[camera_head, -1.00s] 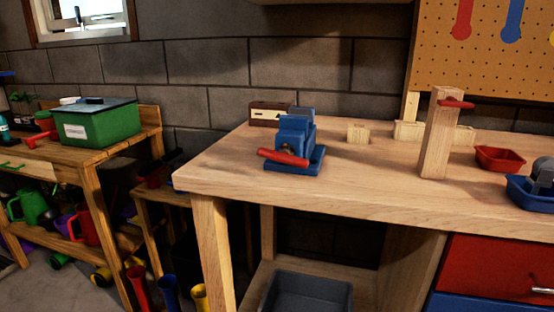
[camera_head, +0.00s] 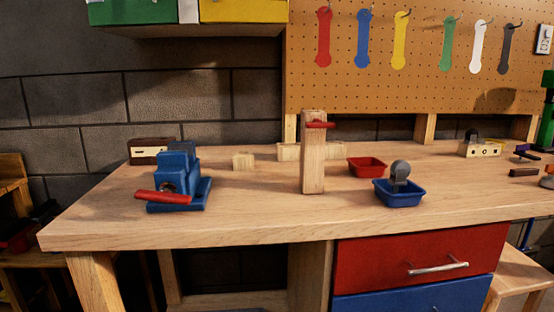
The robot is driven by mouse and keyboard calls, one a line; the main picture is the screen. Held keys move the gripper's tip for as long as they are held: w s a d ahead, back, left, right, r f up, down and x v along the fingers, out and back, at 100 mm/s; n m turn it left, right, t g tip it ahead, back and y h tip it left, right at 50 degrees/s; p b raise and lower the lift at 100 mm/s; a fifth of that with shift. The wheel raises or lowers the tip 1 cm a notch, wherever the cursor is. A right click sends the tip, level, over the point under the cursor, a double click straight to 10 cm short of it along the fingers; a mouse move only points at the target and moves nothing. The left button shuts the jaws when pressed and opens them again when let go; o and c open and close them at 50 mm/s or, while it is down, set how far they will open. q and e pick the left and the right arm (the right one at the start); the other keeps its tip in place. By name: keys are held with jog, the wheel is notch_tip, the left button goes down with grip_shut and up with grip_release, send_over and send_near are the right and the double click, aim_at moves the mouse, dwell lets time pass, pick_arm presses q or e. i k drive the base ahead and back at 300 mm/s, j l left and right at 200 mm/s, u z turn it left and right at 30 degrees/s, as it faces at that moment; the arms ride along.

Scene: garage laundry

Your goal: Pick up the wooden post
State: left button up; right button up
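The wooden post (camera_head: 313,160) stands upright on the wooden workbench (camera_head: 250,221), near its middle. It is a tall, light-coloured square post with a red piece (camera_head: 320,125) across its upper front. Nothing is touching it from my side. Neither of my grippers shows in the head view.
A blue vise (camera_head: 178,176) with a red handle is left of the post. A red tray (camera_head: 367,167) and a blue tray (camera_head: 400,192) holding a grey round object are to its right. Small wooden blocks (camera_head: 243,160) lie behind. The bench front between vise and post is clear.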

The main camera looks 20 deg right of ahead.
aim_at(313, 141)
jog(key=l+z, duration=0.1)
jog(key=z, duration=0.3)
jog(key=i+z, duration=0.15)
jog(key=z, duration=0.2)
jog(key=i+l+z, duration=0.1)
jog(key=z, duration=0.3)
jog(key=i+z, duration=0.1)
jog(key=z, duration=0.3)
